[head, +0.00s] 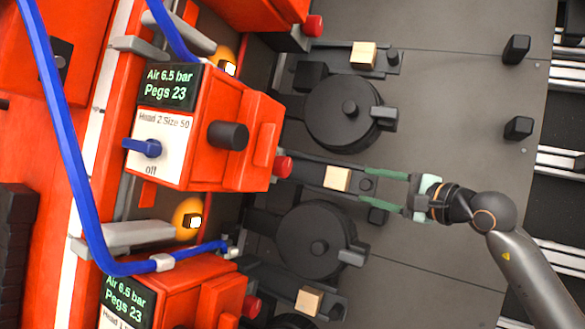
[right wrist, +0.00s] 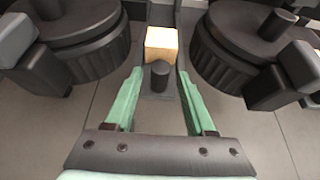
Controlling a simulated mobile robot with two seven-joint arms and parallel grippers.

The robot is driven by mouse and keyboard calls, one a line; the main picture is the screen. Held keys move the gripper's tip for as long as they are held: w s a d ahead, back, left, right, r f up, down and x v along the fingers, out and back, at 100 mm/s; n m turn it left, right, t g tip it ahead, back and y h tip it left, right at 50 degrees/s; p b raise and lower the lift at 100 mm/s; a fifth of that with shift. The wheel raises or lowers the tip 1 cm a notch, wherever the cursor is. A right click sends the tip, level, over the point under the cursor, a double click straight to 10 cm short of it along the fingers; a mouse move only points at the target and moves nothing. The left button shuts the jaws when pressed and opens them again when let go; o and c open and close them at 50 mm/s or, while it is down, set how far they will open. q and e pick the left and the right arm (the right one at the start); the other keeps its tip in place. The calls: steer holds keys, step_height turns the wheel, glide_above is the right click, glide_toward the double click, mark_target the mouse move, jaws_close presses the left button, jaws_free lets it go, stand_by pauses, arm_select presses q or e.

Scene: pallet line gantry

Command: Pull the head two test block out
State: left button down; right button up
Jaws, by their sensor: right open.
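The head two test block (head: 337,178) is a pale wooden block in a dark narrow slot in front of the red head unit (head: 258,143) labelled "Head 2 Size 50". A dark upright knob stands on the slide just nearer my gripper than the block. My right gripper (head: 368,185) comes from the right with open green fingers, their tips on either side of the knob. In the right wrist view the block (right wrist: 161,43) lies beyond the knob (right wrist: 160,75), and the gripper (right wrist: 160,82) holds nothing. Whether a finger touches the knob is unclear. My left gripper is not in view.
Round dark drums (head: 343,113) and (head: 320,241) flank the slot closely. Similar wooden blocks sit in the slots above (head: 363,55) and below (head: 309,301). A blue hose (head: 65,130) runs along the left. The dark plate at the upper right is mostly clear, with two black posts.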

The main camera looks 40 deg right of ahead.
steer(key=v, duration=0.7)
steer(key=shift+s, duration=0.4)
steer(key=shift+r, duration=0.15)
steer(key=s+a+r, duration=0.3)
steer(key=s, duration=0.5)
steer(key=shift+s+a+r+p, duration=0.25)
steer(key=shift+s+r+p, duration=0.05)
steer(key=shift+r, duration=0.05)
stand_by(0.5)
